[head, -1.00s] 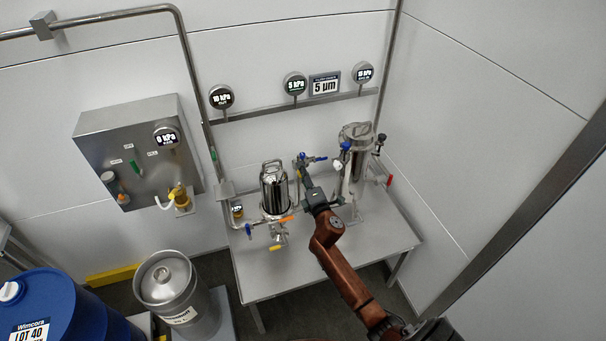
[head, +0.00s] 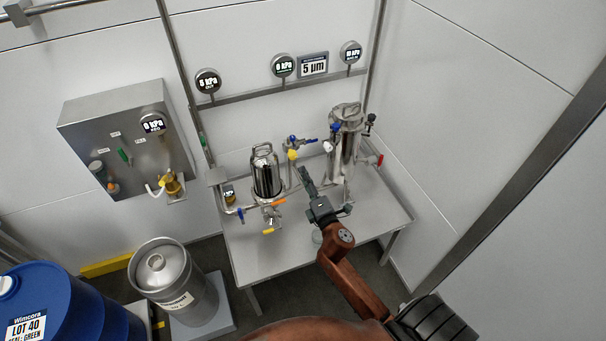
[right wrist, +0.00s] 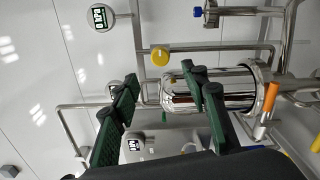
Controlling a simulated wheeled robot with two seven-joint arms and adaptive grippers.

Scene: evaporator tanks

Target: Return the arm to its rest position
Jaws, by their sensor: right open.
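My right arm comes in from the bottom right of the head view. Its gripper (head: 314,188) is open, with nothing between the fingers, over the steel table (head: 275,255) in front of the piping. In the right wrist view, the green fingers of the gripper (right wrist: 160,88) are spread apart. The polished filter housing (right wrist: 215,88) shows behind them, lying sideways in that picture. In the head view this housing (head: 265,175) stands upright to the left of the gripper. I cannot tell the exact distance between them. My left gripper is not in view.
A taller steel vessel (head: 345,145) stands behind the gripper to the right. Blue, yellow and orange valve handles stick out around the piping. A grey control box (head: 130,140) hangs on the wall. A steel keg (head: 175,280) and a blue drum (head: 60,305) stand at lower left.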

